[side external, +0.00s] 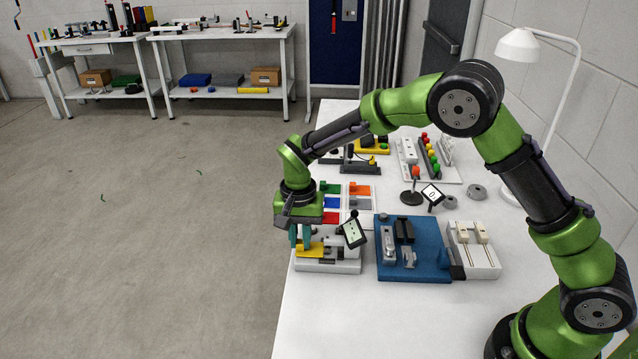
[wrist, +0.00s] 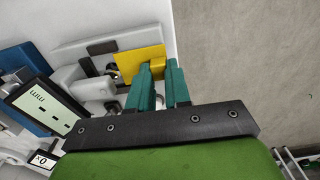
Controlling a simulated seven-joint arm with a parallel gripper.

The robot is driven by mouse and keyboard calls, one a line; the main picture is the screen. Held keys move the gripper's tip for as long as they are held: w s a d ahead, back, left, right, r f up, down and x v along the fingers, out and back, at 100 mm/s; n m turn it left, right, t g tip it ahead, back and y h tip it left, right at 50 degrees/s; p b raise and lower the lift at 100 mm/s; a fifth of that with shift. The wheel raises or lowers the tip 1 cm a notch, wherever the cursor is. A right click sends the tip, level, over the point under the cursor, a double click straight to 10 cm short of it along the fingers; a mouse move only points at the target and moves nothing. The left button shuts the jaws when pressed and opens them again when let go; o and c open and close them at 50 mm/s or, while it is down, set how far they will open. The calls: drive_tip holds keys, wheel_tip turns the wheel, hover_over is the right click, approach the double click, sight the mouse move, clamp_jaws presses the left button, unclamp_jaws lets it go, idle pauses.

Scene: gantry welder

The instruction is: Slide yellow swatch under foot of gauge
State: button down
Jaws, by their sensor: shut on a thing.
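The yellow swatch (side external: 311,250) is a flat plate with a raised yellow grip; it also shows in the wrist view (wrist: 140,62). My gripper (side external: 300,246), with teal fingers (wrist: 161,72), is shut on the swatch's grip. The gauge has a pale grey base (side external: 342,267) and a tilted dark display (side external: 354,232), which also shows in the wrist view (wrist: 36,106). The swatch is low over the gauge base, its plate edge close by the grey gauge parts. I cannot tell whether any of it lies under the foot.
Behind the gauge, a tray holds green (side external: 330,187), orange (side external: 359,190), blue (side external: 332,202) and red (side external: 330,217) swatches. A blue fixture (side external: 427,272) and a white two-slider block (side external: 484,262) stand to the right. The table's left edge is close to my gripper; the table front is clear.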

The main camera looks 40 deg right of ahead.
sight(319, 247)
drive_tip(key=shift+s+d, duration=0.35)
drive_tip(key=shift+s+d, duration=0.2)
drive_tip(key=shift+d, duration=0.05)
drive_tip(key=shift+s+d+f, duration=0.1)
drive_tip(key=shift+s+d, duration=0.45)
drive_tip(key=shift+s, duration=0.05)
drive_tip(key=shift+s+d, duration=0.1)
drive_tip(key=shift+d, duration=0.2)
idle(0.5)
drive_tip(key=c, duration=1.1)
unclamp_jaws()
drive_tip(key=shift+o, duration=0.5)
wheel_tip(319, 247, up, 17)
drive_tip(key=shift+a, duration=0.45)
drive_tip(key=shift+w, duration=0.2)
